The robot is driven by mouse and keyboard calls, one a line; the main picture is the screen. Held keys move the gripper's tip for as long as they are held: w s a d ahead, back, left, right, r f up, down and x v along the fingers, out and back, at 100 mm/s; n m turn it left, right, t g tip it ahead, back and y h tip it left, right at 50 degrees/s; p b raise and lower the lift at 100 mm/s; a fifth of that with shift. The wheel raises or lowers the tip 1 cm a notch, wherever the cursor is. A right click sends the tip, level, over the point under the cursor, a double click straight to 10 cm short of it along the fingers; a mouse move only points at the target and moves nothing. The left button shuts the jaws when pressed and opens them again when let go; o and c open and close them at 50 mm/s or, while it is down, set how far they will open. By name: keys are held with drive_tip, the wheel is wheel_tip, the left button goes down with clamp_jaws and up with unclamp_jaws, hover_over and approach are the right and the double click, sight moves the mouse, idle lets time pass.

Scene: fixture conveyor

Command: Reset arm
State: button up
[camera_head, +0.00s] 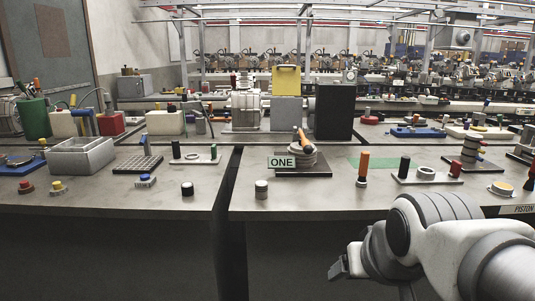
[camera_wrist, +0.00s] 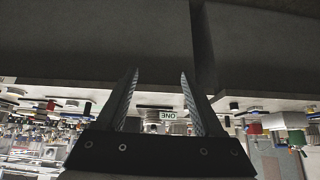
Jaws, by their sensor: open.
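My arm reaches in at the lower right of the head view, in front of the bench edge. My gripper (camera_head: 340,268) is at its left end, below the level of the bench top. In the wrist view my gripper (camera_wrist: 159,98) has two dark ridged fingers spread apart with nothing between them. The wrist picture is upside down, with the bench along its lower part. The sign reading ONE (camera_head: 282,162) shows between and beyond the fingers. It stands by a round grey fixture with an orange-handled tool (camera_head: 303,139).
Two grey benches (camera_head: 120,190) meet at a narrow gap. A grey open box (camera_head: 82,157) sits on the left bench. A small cylinder (camera_head: 261,189) and an orange-topped tool (camera_head: 363,168) stand near the right bench's front. The floor space before the benches looks clear.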

drive_tip(key=s+f+g, duration=0.1)
drive_tip(key=s+f, duration=0.1)
drive_tip(key=s, duration=0.5)
wheel_tip(320, 180, up, 21)
drive_tip(key=p, duration=2.1)
drive_tip(key=shift+s+g+p, duration=0.15)
drive_tip(key=shift+g+p, duration=0.15)
drive_tip(key=shift+p, duration=0.05)
